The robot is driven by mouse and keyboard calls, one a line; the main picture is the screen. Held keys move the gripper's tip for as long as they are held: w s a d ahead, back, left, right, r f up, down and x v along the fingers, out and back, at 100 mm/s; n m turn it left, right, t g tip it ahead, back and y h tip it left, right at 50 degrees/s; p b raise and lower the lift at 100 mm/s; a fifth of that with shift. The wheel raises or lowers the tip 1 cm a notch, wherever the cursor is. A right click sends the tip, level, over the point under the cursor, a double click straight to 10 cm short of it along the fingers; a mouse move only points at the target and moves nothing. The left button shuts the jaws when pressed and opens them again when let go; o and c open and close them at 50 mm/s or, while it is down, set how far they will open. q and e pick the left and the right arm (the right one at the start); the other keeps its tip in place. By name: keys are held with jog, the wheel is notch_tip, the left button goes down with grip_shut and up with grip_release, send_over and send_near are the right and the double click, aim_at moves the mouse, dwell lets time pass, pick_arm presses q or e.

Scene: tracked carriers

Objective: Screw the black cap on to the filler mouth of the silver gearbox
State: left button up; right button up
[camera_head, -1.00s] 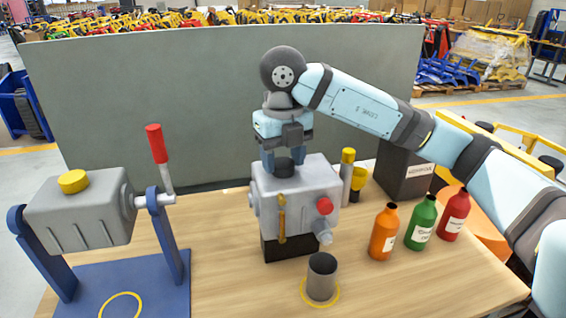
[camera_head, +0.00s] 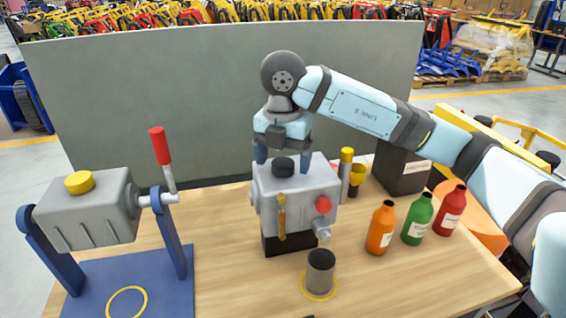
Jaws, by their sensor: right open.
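The silver gearbox (camera_head: 285,203) stands upright on a black base on the wooden table. The black cap (camera_head: 283,167) sits on top of it, covering the spot of the filler mouth. I cannot tell how tightly it is seated. My right gripper (camera_head: 283,157) points down right above the cap. Its two blue fingers are spread wide, one on each side of the cap and apart from it. My left gripper is not in view.
A grey tank with a yellow cap and red-handled crank (camera_head: 85,212) stands on a blue frame at left. A dark grey cup (camera_head: 320,272) stands in a yellow ring in front. Orange (camera_head: 381,230), green (camera_head: 418,222) and red (camera_head: 450,213) bottles stand at right. A grey panel (camera_head: 180,110) rises behind.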

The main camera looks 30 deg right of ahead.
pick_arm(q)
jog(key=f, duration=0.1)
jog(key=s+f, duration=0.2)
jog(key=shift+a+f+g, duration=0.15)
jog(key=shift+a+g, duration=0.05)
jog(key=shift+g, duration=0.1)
pick_arm(e)
jog(key=shift+f, duration=0.2)
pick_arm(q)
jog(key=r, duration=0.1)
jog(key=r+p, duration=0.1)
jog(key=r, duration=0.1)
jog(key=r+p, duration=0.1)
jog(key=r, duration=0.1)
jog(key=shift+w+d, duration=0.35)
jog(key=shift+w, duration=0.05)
pick_arm(e)
notch_tip(320, 180, up, 14)
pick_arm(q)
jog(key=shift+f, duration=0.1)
